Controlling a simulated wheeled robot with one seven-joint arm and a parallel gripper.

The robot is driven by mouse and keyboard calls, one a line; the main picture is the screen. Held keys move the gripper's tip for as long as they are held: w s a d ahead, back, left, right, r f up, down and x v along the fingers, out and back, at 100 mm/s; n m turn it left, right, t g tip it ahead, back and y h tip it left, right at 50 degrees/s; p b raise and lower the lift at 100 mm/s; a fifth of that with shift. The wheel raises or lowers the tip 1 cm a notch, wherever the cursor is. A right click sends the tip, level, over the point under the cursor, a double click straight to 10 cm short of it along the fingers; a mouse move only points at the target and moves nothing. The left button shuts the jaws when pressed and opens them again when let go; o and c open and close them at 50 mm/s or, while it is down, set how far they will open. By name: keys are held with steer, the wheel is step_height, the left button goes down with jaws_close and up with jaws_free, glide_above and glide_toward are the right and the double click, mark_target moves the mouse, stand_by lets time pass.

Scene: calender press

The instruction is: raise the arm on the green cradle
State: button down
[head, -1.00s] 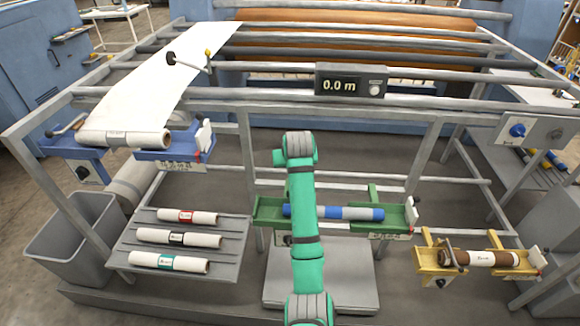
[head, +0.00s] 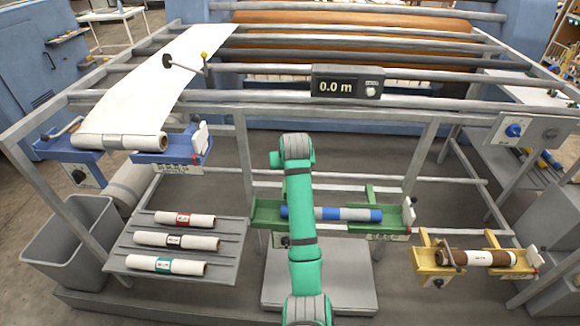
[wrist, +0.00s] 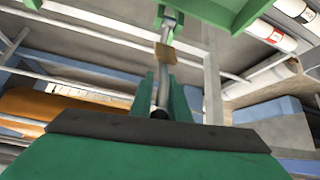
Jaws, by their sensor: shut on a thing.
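The green cradle (head: 262,212) is below the front rail, with a blue and grey roll (head: 356,214) lying across it. My green arm covers part of the roll and the cradle in the head view, and my gripper is hidden there. In the wrist view, the green cradle (wrist: 222,10) is at the top edge. A grey metal arm (wrist: 172,28) comes down from it, with a tan block (wrist: 165,53) partway along. My gripper (wrist: 165,92) has its two green fingers shut on the grey end of this arm. Its exact tilt is hard to tell.
A blue cradle (head: 62,147) with a white roll is at the left and a yellow cradle (head: 432,262) with a brown and white roll at the right. A grey rack (head: 125,245) holds three rolls. Rails and a display (head: 347,87) are above the green cradle.

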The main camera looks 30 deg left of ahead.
steer(key=shift+s+d+f, duration=0.1)
steer(key=shift+s+f, duration=0.05)
steer(key=shift+f, duration=0.4)
steer(key=c, duration=1.9)
jaws_free()
steer(key=shift+o, duration=0.7)
steer(key=shift+r, duration=0.25)
steer(key=shift+r, duration=0.1)
steer(key=v, duration=1)
steer(key=shift+r, duration=0.2)
steer(key=shift+d, duration=0.1)
